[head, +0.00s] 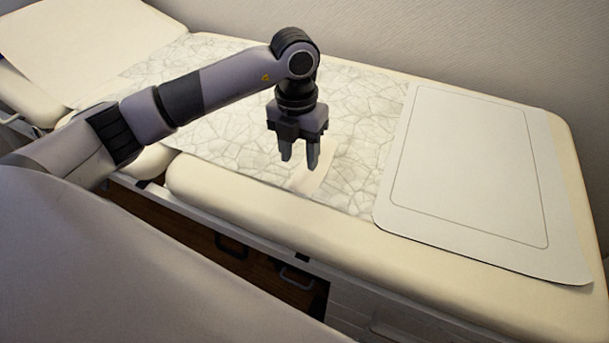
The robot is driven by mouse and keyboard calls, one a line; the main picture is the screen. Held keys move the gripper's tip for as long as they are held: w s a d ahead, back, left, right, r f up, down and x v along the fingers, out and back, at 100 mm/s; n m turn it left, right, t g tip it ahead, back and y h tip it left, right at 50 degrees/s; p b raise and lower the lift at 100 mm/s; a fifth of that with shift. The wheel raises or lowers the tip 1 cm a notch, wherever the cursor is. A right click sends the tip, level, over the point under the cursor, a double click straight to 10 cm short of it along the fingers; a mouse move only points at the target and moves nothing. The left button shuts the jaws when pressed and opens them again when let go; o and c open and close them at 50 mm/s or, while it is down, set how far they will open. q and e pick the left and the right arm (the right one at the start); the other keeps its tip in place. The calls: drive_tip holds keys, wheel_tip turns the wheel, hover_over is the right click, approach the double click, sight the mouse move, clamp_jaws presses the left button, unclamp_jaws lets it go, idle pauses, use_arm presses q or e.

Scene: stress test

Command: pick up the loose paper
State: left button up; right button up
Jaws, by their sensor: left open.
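A small pale cream paper (318,170) lies on the patterned crinkled sheet that covers the middle of the padded table. My left gripper (300,160) points down over the paper's left part, with its two fingers apart and nothing seen between them. The fingers hide some of the paper, and I cannot tell whether they touch it. My right gripper is not in view.
The padded table (460,262) has a raised headrest (85,45) at the far left. A pale mat with a thin outline (465,165) covers its right end. The patterned sheet (365,110) lies between. A wall stands behind. Drawers with dark handles (232,247) are below the front edge.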

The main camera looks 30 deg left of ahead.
sight(298, 178)
use_arm(q)
drive_tip(key=shift+w+a+f, duration=0.1)
drive_tip(key=shift+a+f, duration=0.1)
drive_tip(key=shift+a, duration=0.15)
drive_tip(key=shift+f, duration=0.4)
drive_tip(key=f, duration=0.5)
drive_tip(key=shift+w+f, duration=0.2)
drive_tip(key=shift+f, duration=0.1)
clamp_jaws()
